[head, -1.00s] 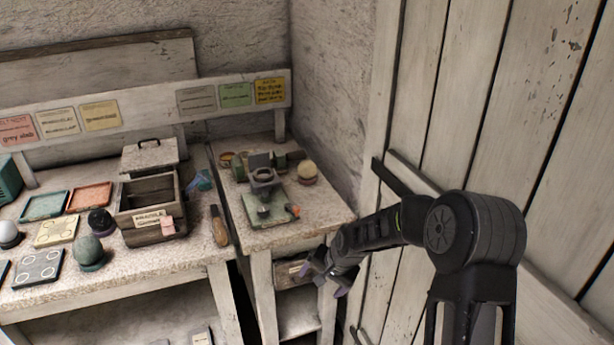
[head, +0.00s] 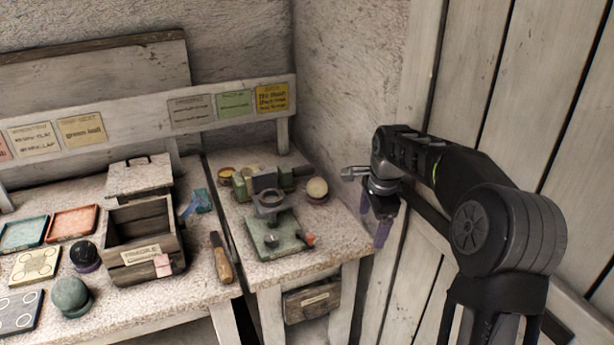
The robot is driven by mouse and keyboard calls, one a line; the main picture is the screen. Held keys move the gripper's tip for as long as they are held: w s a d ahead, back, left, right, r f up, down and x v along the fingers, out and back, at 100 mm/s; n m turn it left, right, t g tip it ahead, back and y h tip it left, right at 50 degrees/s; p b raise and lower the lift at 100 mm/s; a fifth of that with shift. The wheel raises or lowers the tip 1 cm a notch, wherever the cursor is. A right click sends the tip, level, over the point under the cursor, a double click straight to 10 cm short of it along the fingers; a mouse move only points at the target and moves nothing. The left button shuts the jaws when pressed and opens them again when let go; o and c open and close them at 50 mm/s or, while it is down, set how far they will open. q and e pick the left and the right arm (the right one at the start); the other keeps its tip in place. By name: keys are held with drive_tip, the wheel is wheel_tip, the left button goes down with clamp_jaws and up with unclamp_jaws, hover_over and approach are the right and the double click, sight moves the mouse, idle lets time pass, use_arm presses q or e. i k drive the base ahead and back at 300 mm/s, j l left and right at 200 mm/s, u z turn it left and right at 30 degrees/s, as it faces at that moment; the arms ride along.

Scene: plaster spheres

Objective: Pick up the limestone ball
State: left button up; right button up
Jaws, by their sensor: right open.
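A cream ball (head: 317,188), which looks like the limestone ball, sits on a small dark base at the back right of the right-hand table, close to the wall. My right gripper (head: 374,219) is open and empty, with its purple-tipped fingers pointing down. It hangs just off the right edge of that table, to the right of the ball in the picture and apart from it. My left gripper is not in view.
A green clamp-like fixture (head: 270,231) stands left of the ball. A wooden box (head: 145,256), a chisel-like tool (head: 221,258), a grey-green ball (head: 71,293) and a black ball (head: 84,252) are on the left table. A plank wall (head: 545,120) stands close behind my right arm.

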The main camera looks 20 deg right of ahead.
sight(317, 187)
drive_tip(key=i, duration=0.95)
